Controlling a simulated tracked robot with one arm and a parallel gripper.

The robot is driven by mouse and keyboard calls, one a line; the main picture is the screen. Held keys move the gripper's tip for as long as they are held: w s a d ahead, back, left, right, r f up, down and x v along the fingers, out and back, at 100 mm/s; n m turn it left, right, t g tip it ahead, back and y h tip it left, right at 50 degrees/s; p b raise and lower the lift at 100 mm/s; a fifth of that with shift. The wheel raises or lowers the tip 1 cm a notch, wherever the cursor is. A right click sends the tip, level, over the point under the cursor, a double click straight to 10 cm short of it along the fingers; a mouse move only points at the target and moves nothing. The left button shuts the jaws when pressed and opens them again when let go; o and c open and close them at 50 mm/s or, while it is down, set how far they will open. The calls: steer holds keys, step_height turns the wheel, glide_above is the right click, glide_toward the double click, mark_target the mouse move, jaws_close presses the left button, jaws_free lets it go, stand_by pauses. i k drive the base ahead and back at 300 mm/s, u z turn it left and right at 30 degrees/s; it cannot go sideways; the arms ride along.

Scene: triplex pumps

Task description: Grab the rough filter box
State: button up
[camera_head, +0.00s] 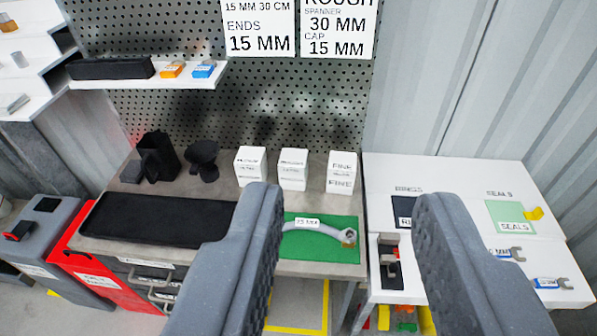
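Three small white boxes stand upright in a row at the back of the grey workbench. The left box (250,166) and the middle box (293,169) carry small dark print that is too blurred to read surely. The right box (341,172) reads "FINE". I cannot tell for certain which box is the rough filter box. My gripper (346,197) is open and empty. Its two grey fingers reach up from the bottom of the view, wide apart and nearer the camera than the boxes, touching none of them.
A green mat (320,250) with a 75 MM spanner (318,228) lies before the boxes. A black mat (150,222) and black parts (160,156) are to the left. A pegboard (270,100) rises behind. A white table (460,190) with tools stands right.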

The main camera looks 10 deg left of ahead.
mark_target(293, 163)
steer(key=k, duration=0.6)
steer(key=u, duration=0.4)
steer(key=i, duration=1.6)
steer(key=z, duration=0.4)
